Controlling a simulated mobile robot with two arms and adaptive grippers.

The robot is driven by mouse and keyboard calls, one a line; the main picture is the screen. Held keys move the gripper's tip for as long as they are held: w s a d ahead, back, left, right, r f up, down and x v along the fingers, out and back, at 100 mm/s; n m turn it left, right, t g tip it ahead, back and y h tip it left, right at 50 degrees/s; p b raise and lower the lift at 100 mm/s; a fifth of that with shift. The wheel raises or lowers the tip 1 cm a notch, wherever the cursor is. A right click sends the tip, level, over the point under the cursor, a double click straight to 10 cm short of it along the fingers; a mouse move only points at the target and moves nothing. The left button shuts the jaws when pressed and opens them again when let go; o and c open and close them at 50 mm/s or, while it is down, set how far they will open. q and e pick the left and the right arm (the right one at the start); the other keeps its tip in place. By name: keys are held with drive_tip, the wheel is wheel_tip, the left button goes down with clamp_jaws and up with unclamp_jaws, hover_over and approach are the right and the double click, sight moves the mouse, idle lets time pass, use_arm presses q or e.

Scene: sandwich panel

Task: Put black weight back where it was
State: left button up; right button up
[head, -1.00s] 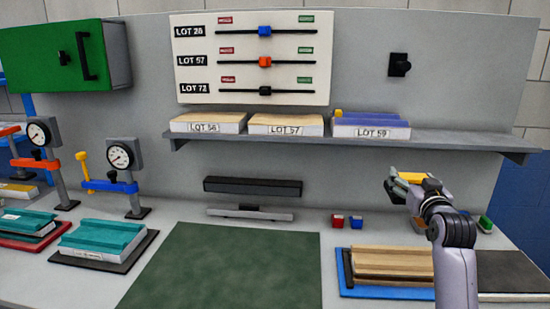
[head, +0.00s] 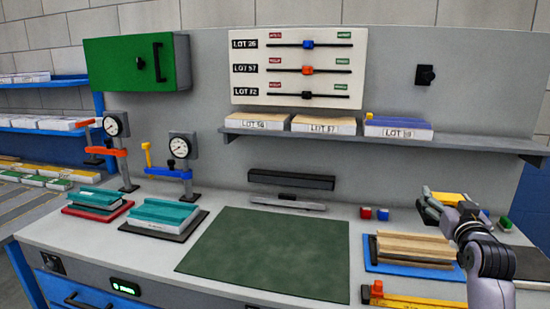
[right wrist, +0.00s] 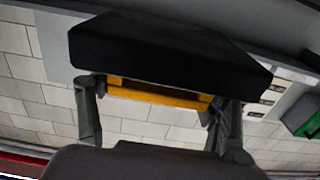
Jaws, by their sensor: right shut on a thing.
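My right gripper (head: 432,207) is at the right of the head view, above the back right of the bench. In the right wrist view its two fingers (right wrist: 158,115) stand either side of a yellow bar (right wrist: 155,97) on a large black block, the black weight (right wrist: 165,50). It is shut on this weight by the bar and holds it. In the head view a patch of yellow (head: 448,198) shows at the gripper, while the black body is mostly hidden. My left gripper is not in view.
A blue tray (head: 368,265) with wooden strips lies below the gripper. A shelf (head: 300,136) with lot stacks runs behind. Two dial gauges (head: 180,146) stand left. The green mat (head: 265,255) is bare.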

sight(429, 220)
drive_tip(key=shift+n+y, duration=0.3)
drive_tip(key=shift+y, duration=0.1)
drive_tip(key=a+f, duration=0.1)
drive_tip(key=f, duration=0.1)
drive_tip(key=a+f, duration=0.2)
drive_tip(key=f, duration=0.1)
drive_tip(key=shift+s+a+f, duration=0.15)
drive_tip(key=shift+a+f, duration=0.05)
drive_tip(key=shift+f, duration=0.1)
drive_tip(key=s+a+f+n+y, duration=0.1)
drive_tip(key=s+a+f+y, duration=0.1)
drive_tip(key=s+a+f, duration=0.85)
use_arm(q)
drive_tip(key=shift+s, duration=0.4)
use_arm(e)
drive_tip(key=s+a, duration=0.3)
drive_tip(key=s, duration=0.3)
drive_tip(key=s+a+f, duration=0.1)
drive_tip(key=s+a, duration=0.1)
drive_tip(key=s, duration=0.5)
drive_tip(key=s+a+f+n+y, duration=0.1)
drive_tip(key=s+a, duration=0.2)
drive_tip(key=s, duration=0.3)
drive_tip(key=shift+s+a+f, duration=0.25)
drive_tip(key=shift+s+a, duration=0.05)
drive_tip(key=shift+w, duration=0.1)
